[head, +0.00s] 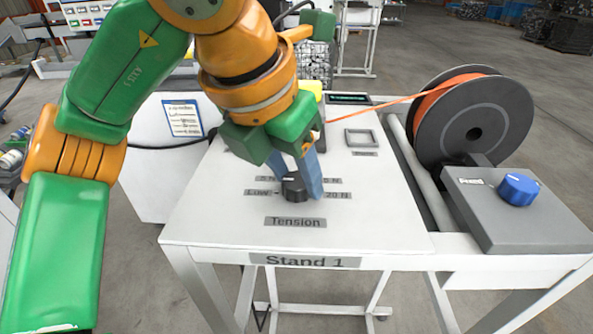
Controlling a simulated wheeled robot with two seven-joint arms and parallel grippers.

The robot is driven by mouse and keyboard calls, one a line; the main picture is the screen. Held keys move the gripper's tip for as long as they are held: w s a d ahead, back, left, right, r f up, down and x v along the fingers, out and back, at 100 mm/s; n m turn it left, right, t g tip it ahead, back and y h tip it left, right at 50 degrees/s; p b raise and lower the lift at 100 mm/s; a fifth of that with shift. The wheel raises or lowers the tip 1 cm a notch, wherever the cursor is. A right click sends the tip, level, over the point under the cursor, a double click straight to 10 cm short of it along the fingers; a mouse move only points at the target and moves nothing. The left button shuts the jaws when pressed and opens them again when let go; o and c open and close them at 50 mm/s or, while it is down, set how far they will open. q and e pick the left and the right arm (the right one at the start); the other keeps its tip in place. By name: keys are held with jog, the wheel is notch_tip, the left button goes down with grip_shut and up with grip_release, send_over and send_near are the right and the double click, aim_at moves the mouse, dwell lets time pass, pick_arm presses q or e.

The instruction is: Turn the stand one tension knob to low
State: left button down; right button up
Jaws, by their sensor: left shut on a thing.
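The black tension knob (294,188) stands on the white top of stand 1 (215,215), above a grey "Tension" label (295,222). A "Low" label (257,192) lies to its left and a "20 N" label (337,195) to its right. Two more labels lie above these, one on each side. My left gripper (298,182) points down from above, its blue fingers shut on the knob, one on each side. A small pale mark shows at the knob's upper edge; its exact pointing is hard to read. My right gripper is not in view.
A dark reel (473,125) with an orange strand stands at the right. A blue knob (518,189) sits on a grey box (520,225) in front of it. A square grey frame (361,138) lies on the stand top. The stand's front left top is clear.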

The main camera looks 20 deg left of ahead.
pick_arm(q)
jog(key=shift+f, duration=0.1)
dwell(0.3)
jog(key=shift+c, duration=1.7)
grip_release()
jog(key=shift+s, duration=0.1)
jog(key=shift+s+a, duration=0.1)
jog(key=shift+s, duration=0.05)
jog(key=shift+r, duration=0.45)
jog(key=p+v, duration=0.1)
jog(key=v, duration=0.5)
jog(key=shift+s+r+p, duration=0.1)
jog(key=shift+s+p, duration=0.1)
jog(key=shift+p, duration=0.15)
jog(key=shift+s, duration=0.1)
